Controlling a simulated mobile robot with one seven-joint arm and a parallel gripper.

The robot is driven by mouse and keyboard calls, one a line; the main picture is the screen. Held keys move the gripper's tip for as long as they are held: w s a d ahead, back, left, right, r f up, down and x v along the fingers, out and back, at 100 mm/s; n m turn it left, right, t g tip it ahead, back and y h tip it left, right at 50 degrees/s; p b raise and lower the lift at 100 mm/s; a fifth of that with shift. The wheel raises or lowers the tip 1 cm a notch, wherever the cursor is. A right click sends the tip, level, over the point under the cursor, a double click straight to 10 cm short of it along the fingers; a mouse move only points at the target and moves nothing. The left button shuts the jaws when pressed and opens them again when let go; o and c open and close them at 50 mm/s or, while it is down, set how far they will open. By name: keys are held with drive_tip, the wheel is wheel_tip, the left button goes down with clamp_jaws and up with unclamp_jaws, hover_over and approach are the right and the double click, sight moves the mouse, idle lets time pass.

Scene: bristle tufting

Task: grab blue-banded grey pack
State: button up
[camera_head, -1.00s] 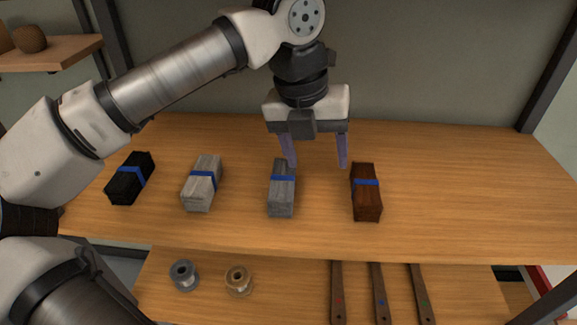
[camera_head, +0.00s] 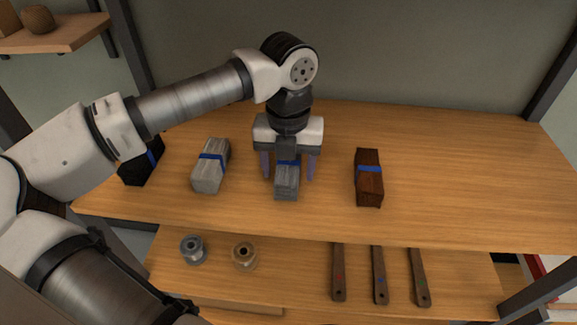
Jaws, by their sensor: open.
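The blue-banded grey pack (camera_head: 287,186) lies on the wooden upper shelf, left of the picture's middle, its long side running front to back. My gripper (camera_head: 289,178) is low over it, pointing down and open. One purple finger shows on its left side and one on its right, with a gap on each side. The gripper body hides the pack's far end. I cannot tell whether the fingertips reach the shelf. A paler, whitish-grey pack (camera_head: 207,180), also with a blue band, lies to the left.
A brown blue-banded pack (camera_head: 368,188) lies to the right. A black one (camera_head: 137,173) at the left is partly behind my arm. The lower shelf holds two spools (camera_head: 193,250) and several wooden handles (camera_head: 380,275). The upper shelf (camera_head: 460,180) is clear at right.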

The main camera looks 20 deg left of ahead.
drive_tip(key=shift+c, duration=0.4)
drive_tip(key=c, duration=1)
drive_tip(key=shift+r, duration=0.2)
